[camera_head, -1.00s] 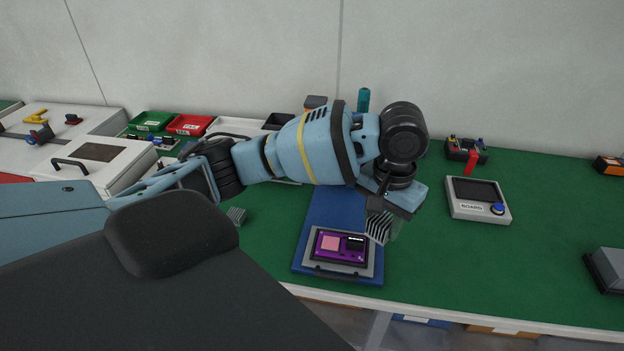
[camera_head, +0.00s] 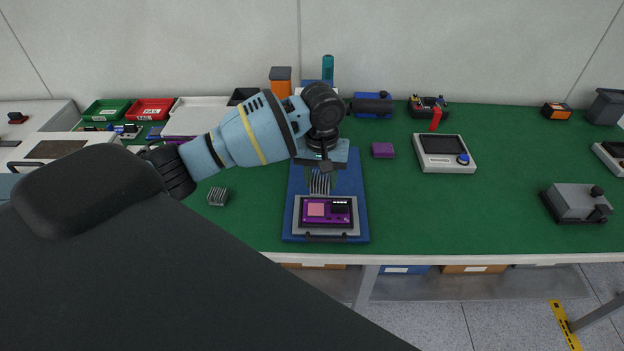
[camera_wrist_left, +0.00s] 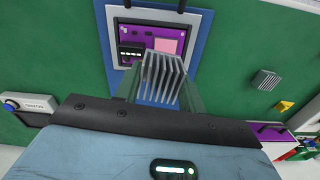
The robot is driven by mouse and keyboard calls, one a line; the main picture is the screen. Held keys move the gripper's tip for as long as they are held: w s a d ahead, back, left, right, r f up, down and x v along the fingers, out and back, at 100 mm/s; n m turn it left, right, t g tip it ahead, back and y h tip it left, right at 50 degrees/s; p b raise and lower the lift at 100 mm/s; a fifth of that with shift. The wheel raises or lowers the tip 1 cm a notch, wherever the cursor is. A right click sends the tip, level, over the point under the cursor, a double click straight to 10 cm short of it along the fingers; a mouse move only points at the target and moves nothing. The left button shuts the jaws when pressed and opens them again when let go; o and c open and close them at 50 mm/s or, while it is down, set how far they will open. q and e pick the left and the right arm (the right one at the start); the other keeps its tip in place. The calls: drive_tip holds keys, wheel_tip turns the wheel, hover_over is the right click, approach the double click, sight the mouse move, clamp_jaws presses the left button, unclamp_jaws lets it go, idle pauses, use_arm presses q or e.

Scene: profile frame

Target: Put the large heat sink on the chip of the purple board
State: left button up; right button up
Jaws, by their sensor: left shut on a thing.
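My left gripper (camera_head: 321,176) is shut on a grey finned heat sink (camera_head: 320,185), which also shows in the left wrist view (camera_wrist_left: 160,78). The heat sink is above the blue mat, just behind the purple board in the head view. The purple board (camera_head: 342,220) sits in a grey fixture on the blue mat (camera_head: 352,180). Its pink-topped square chip (camera_head: 316,209) is uncovered; it also shows in the left wrist view (camera_wrist_left: 166,46). A smaller-looking heat sink (camera_head: 217,197) stands on the green table to the left. My right gripper is not in view.
A grey device with a screen and blue knob (camera_head: 443,153) stands to the right. A purple box (camera_head: 382,150) lies right of the mat. Green (camera_head: 106,110) and red (camera_head: 151,109) trays are at the back left.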

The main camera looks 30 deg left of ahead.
use_arm(q)
drive_tip(key=shift+a+f+n, duration=0.3)
drive_tip(key=shift+a+f, duration=0.15)
drive_tip(key=shift+a, duration=0.15)
drive_tip(key=shift+f, duration=0.1)
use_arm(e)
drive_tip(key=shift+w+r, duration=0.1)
use_arm(q)
drive_tip(key=shift+f+b, duration=0.35)
drive_tip(key=shift+f, duration=2.5)
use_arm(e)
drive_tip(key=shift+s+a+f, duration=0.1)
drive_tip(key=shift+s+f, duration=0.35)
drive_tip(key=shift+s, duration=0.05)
use_arm(q)
drive_tip(key=shift+f, duration=0.6)
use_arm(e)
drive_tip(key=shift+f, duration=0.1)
use_arm(q)
drive_tip(key=o, duration=1.1)
drive_tip(key=shift+s, duration=0.1)
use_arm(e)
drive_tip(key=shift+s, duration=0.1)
use_arm(q)
drive_tip(key=shift+o, duration=0.2)
drive_tip(key=shift+d, duration=0.15)
